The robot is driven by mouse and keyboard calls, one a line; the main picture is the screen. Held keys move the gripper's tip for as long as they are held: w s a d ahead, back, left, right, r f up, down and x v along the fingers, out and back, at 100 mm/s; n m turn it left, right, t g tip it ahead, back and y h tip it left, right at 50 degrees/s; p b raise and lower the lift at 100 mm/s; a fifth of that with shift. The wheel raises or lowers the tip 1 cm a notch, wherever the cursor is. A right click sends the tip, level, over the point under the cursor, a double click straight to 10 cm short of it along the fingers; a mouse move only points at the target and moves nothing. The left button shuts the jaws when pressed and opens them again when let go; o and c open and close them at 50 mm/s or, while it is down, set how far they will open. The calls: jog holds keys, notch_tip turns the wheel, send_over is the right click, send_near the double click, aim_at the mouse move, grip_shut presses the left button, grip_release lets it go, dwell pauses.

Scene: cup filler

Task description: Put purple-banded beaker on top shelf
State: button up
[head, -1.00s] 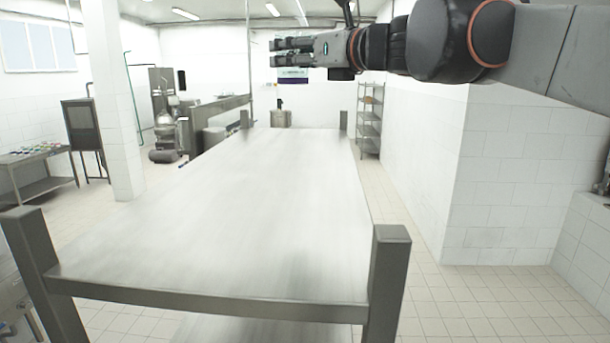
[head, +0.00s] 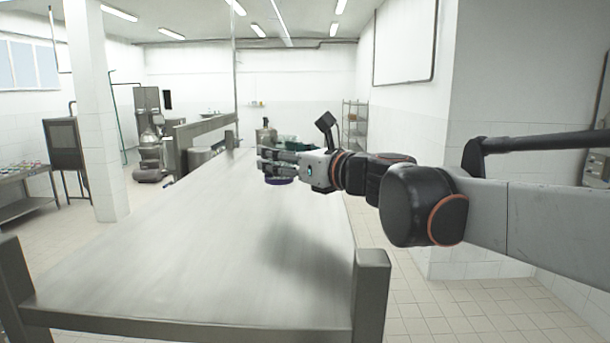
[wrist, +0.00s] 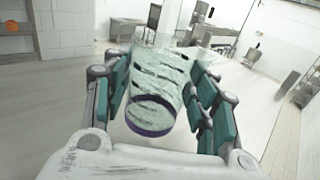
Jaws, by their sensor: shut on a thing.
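The beaker with a purple band (wrist: 152,80) is clear with dark marks and sits between the fingers of my gripper in the wrist view. In the head view, its purple band (head: 279,181) shows just below my gripper (head: 268,163). My gripper is shut on the beaker, and its fingers with green pads (wrist: 160,100) are on both sides of it. The fingers hide most of the beaker in the head view. The metal shelf top (head: 190,265) lies below the gripper. I cannot tell whether the beaker touches it.
The shelf top is bare in front, with a raised post (head: 371,300) at its near right corner. A metal pot (head: 266,137) stands near the far end. A white wall and pillar (head: 500,130) rise on the right. A wire rack (head: 354,125) stands behind.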

aim_at(289, 180)
jog(key=shift+f+p, duration=0.3)
jog(key=shift+f, duration=2.05)
jog(key=shift+f, duration=0.1)
jog(key=o, duration=1)
jog(key=shift+c, duration=0.2)
jog(key=b+v, duration=0.2)
jog(key=v, duration=1)
